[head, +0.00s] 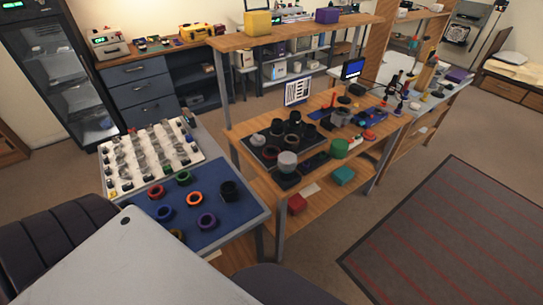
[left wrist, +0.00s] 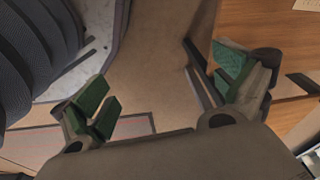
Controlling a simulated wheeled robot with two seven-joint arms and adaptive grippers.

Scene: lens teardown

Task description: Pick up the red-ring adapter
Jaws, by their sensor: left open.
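In the head view, a red ring (head: 155,191), likely the red-ring adapter, lies at the left of the blue mat (head: 235,212). A green ring (head: 184,177) is behind and to its right, an orange ring (head: 194,198) to its right, and a blue ring (head: 166,213) in front. My left gripper (left wrist: 168,92) shows only in the left wrist view. Its green-padded fingers are wide apart with nothing between them. The red ring does not show in that view. My right gripper is in neither view.
A purple ring (head: 207,221) and a black cylinder (head: 229,190) also stand on the mat. A white tray (head: 112,176) of small parts lies behind it. A wooden workbench (head: 262,180) with lens parts is to the right. Carpet floor (head: 320,250) is open in front.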

